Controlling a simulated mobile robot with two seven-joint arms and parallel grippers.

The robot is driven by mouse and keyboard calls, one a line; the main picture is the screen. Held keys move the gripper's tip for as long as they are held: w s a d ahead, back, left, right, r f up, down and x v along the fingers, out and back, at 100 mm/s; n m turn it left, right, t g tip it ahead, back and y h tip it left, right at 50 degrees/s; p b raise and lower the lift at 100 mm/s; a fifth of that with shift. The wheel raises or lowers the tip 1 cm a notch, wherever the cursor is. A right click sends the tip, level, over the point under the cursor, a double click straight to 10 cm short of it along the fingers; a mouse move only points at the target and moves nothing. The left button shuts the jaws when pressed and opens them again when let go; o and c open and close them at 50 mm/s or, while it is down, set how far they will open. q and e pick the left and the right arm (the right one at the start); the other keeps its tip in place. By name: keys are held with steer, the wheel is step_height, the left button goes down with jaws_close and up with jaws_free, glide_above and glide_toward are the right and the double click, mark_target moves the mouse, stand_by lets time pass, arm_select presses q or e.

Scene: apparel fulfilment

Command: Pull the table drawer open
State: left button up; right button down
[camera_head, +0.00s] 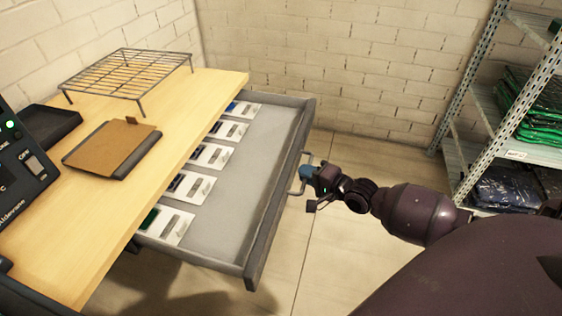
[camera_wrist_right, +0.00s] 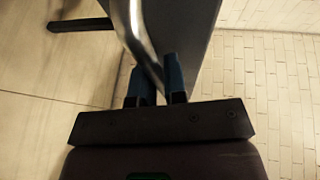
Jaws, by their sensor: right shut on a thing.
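The table drawer (camera_head: 250,180) is pulled well out from under the wooden table top (camera_head: 90,215), and its grey inside shows. A metal bar handle (camera_head: 294,188) is on its front. My right gripper (camera_head: 306,174) is at the handle, its blue fingertips shut on it. In the right wrist view the curved metal handle (camera_wrist_right: 143,35) passes between the two blue fingers of the gripper (camera_wrist_right: 156,82), beside the dark drawer front (camera_wrist_right: 196,35). My left gripper is in neither view.
Several white cards with slots (camera_head: 210,157) lie along the drawer's inner side. A wire rack (camera_head: 125,72), a brown board (camera_head: 110,148) and a dark device (camera_head: 22,165) are on the table. A metal shelf (camera_head: 535,152) with folded clothing stands right. Floor beyond the drawer is clear.

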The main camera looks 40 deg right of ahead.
steer(key=s+d, duration=0.6)
steer(key=s, duration=0.2)
steer(key=shift+d, duration=0.15)
steer(key=c, duration=1.2)
jaws_free()
steer(key=p+v, duration=0.2)
steer(key=v, duration=0.9)
steer(key=shift+w, duration=0.1)
